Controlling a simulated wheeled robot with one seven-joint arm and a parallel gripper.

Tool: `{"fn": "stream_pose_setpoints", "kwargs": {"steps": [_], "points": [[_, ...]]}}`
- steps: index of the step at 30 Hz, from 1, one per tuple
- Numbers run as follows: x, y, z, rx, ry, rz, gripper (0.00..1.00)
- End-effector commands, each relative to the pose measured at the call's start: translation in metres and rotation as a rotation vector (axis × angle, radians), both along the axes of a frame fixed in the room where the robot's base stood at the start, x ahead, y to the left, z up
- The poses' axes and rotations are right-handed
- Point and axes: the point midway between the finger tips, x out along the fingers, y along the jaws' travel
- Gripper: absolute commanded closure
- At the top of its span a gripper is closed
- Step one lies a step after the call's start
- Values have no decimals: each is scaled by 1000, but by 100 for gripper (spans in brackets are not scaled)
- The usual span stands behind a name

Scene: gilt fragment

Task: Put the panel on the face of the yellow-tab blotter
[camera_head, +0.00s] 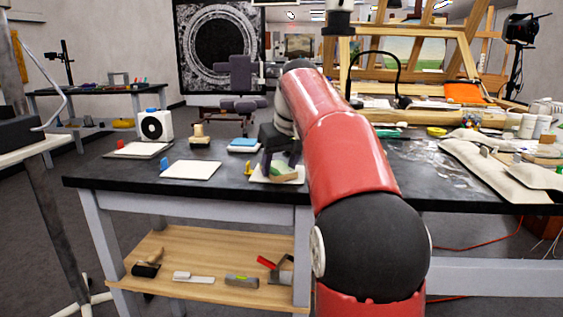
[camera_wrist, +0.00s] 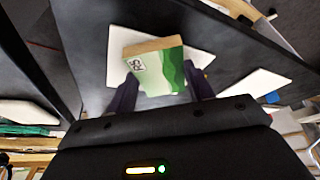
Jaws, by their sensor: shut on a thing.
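The panel (camera_wrist: 158,70) is a small block with a green painted hill face, a label marked R5 and a bare wood edge. My gripper (camera_wrist: 162,90) is shut on it, one finger on each side. In the head view the panel (camera_head: 284,174) is tilted, low over the white yellow-tab blotter (camera_head: 260,179). I cannot tell whether it touches. The yellow tab (camera_head: 249,168) stands at that blotter's left edge. In the wrist view a white blotter (camera_wrist: 200,58) lies behind the panel. My gripper (camera_head: 280,160) is partly hidden by my arm in the head view.
To the left are a blue-tab blotter (camera_head: 195,170) and a red-tab blotter (camera_head: 140,151). A blue-topped block (camera_head: 244,145), a wooden stamp-like piece (camera_head: 199,136) and a white fan-like box (camera_head: 155,125) stand behind. The black table's front edge is close to the blotters.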

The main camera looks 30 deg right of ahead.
Motion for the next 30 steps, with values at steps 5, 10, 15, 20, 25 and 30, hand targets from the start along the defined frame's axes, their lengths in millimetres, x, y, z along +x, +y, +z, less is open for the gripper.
{"fn": "stream_pose_setpoints", "kwargs": {"steps": [5, 10, 15, 20, 25, 30], "points": [[0, 0, 0, 0, 0, 0, 38], [0, 0, 0, 0, 0, 0, 23], [0, 0, 0, 0, 0, 0, 23], [-3, 0, 10, -1, -3, 0, 23], [-14, 0, 38, -1, -3, 0, 23], [-24, 0, 62, -1, -2, 1, 23]]}}
